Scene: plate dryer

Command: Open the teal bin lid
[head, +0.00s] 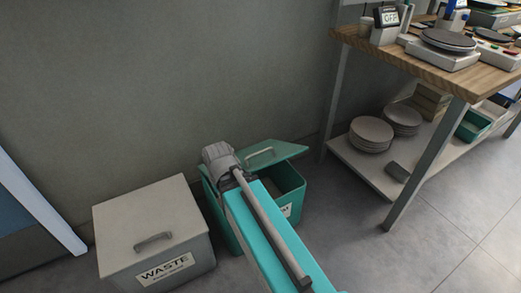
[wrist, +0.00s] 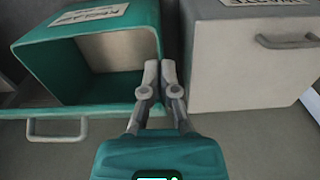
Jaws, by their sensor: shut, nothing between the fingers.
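The teal bin (head: 292,203) stands on the floor against the wall, with a label on its front. Its teal lid (head: 285,149) is raised and tilted back toward the wall, with the handle (head: 259,154) on it, and the dark inside of the bin shows. In the wrist view the bin (wrist: 50,75) shows its open mouth, and the lid (wrist: 80,113) with its handle (wrist: 57,131) lies along the lower left. My gripper (wrist: 160,66) is shut and empty, beside the bin's rim. In the head view my arm covers part of the bin and hides the fingers.
A grey waste bin (head: 150,220) with a closed lid stands close to the left of the teal bin. A wooden-topped table (head: 400,55) with a lower shelf (head: 365,177) holding stacked plates (head: 370,134) stands to the right. Open floor (head: 440,240) lies at the lower right.

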